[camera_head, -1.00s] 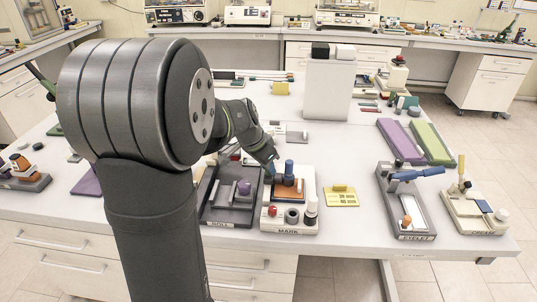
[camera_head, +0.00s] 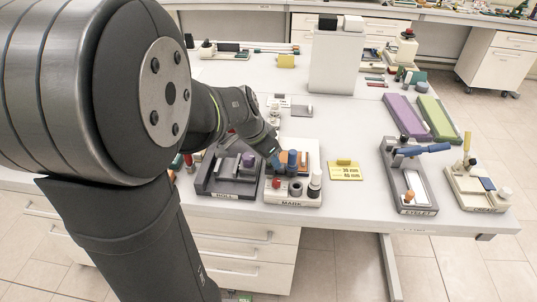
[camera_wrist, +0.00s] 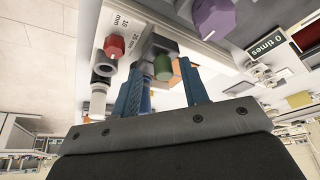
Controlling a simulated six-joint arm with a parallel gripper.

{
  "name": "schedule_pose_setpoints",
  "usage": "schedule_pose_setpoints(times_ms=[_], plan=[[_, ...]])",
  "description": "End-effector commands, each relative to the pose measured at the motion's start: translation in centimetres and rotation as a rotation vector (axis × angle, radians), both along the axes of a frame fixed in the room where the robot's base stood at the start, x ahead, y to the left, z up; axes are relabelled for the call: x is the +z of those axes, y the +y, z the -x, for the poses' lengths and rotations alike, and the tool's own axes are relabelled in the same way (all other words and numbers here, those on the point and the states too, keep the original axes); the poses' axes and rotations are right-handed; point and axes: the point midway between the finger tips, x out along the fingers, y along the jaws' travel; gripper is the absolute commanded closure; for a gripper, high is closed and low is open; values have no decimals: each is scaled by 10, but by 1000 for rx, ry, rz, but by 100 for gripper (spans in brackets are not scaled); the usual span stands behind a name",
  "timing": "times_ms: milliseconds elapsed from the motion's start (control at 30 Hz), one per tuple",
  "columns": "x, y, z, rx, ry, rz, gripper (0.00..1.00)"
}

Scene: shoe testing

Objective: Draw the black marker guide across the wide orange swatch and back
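The MARK board (camera_head: 292,203) is a pale tray in the middle of the bench, and the orange swatch (camera_head: 304,160) shows partly on it. The swatch also shows in the wrist view (camera_wrist: 177,73), mostly hidden. A dark block (camera_wrist: 158,43), perhaps the black marker guide, lies beyond my fingertips beside a green cylinder (camera_wrist: 163,67). A blue cylinder (camera_head: 292,158) stands on the board. My gripper (camera_head: 277,160) is low over the board's left back part. In the wrist view its blue fingers (camera_wrist: 160,75) are apart. I cannot tell whether they touch anything.
The board also holds a red knob (camera_wrist: 114,46), a grey ring (camera_wrist: 103,65) and a white-bodied bottle (camera_head: 315,184). The ROLL tray (camera_head: 232,191) stands close at left.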

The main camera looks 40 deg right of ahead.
Motion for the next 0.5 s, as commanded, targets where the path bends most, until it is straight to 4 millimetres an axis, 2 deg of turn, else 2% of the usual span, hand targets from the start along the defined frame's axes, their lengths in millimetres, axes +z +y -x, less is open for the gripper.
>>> schedule_pose_setpoints(times_ms=[267,367,500], plan=[[5,1,-1,2,-4,3,59],[15,5,-1,2,-5,5,59],[42,16,-2,2,-8,6,59]])
